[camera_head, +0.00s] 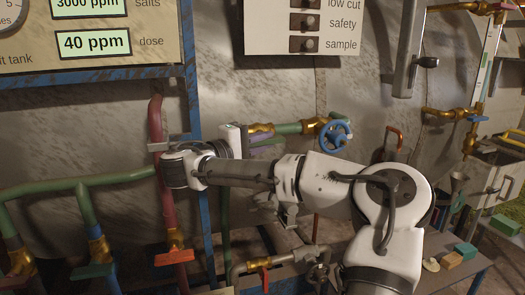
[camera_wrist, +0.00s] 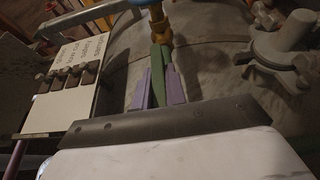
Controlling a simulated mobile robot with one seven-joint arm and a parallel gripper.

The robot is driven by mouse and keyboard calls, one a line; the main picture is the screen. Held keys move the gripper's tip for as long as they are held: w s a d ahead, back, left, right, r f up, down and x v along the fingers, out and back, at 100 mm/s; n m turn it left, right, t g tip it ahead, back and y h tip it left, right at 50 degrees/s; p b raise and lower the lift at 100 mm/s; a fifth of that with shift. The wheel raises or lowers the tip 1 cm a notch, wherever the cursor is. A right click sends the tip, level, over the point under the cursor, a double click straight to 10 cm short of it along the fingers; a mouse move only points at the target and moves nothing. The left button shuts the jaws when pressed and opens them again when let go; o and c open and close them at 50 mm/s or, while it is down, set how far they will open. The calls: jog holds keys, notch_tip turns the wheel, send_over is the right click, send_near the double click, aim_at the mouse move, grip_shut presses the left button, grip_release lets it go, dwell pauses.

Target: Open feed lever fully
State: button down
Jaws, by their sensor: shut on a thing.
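My gripper (camera_wrist: 160,92) has purple fingers and is shut on a green lever (camera_wrist: 158,62). The lever runs from between the fingers up to a brass fitting (camera_wrist: 158,22) in the wrist view. In the head view my gripper (camera_head: 264,141) is at the left end of a brass and green pipe run, just under its brass fitting (camera_head: 262,128). My arm hides part of this area, and the lever is hard to make out there. I see no label naming it as the feed lever.
A blue handwheel (camera_head: 335,134) sits to the right on the same pipe run. A red pipe (camera_head: 155,120) stands close beside my wrist, with an orange-red lever (camera_head: 175,257) below. A switch panel (camera_head: 305,25) hangs above. A green lever (camera_head: 95,271) is at lower left.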

dwell(0.4)
jog(key=c, duration=1.5)
grip_release()
jog(key=shift+o, duration=0.2)
jog(key=shift+r, duration=0.1)
